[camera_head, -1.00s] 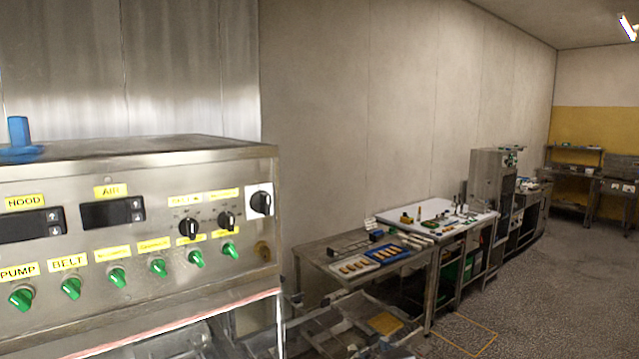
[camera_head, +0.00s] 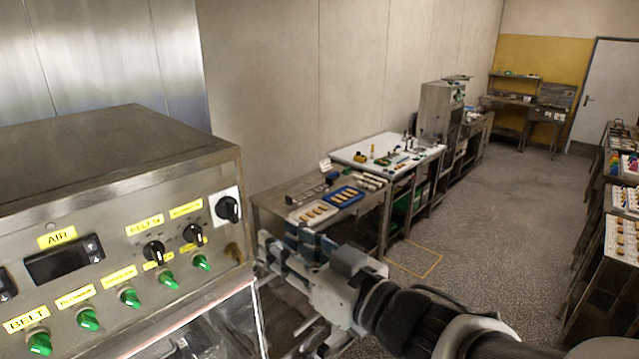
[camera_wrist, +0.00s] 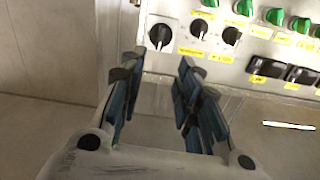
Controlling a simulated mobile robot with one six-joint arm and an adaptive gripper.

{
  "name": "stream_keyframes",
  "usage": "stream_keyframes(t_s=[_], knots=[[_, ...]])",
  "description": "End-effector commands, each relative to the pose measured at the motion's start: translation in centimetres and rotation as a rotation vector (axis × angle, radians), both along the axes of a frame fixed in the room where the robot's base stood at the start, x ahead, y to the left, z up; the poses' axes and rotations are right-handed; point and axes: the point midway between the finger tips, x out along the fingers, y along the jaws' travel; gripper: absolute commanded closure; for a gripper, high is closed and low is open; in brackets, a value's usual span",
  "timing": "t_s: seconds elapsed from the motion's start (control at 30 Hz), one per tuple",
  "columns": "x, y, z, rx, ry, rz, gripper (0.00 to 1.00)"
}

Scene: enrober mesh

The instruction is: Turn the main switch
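The likely main switch (camera_head: 229,209) is a large black rotary knob on a white plate at the right end of the steel control panel. It also shows in the wrist view (camera_wrist: 160,36), past my fingertips. Its own label cannot be read. My gripper (camera_head: 283,249) is just right of the panel's right edge in the head view, apart from the knob. In the wrist view my gripper (camera_wrist: 155,80) shows two blue-padded fingers spread wide with nothing between them.
Two smaller black knobs (camera_head: 154,252) and a row of green knobs (camera_head: 168,279) sit left of the switch, near a display (camera_head: 64,261). A steel table (camera_head: 275,199) with trays stands behind my gripper. Free floor (camera_head: 500,215) lies to the right.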

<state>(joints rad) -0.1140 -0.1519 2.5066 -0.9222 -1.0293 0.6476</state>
Motion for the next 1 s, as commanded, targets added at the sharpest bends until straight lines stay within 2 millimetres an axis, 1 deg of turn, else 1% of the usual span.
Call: stream_keyframes(t_s=[0.03, 0.3, 0.5, 0.7, 1.0], knots=[[0.6, 1.2, -0.3, -0.001, 0.006, 0.007, 0.69], [4.5, 5.6, -0.3, -0.003, 0.005, 0.004, 0.69], [6.8, 8.1, -0.2, -0.003, 0.004, 0.0, 0.69], [7.9, 9.4, -0.2, -0.002, 0.001, -0.001, 0.69], [8.1, 9.5, -0.2, -0.002, 0.002, -0.002, 0.69]])
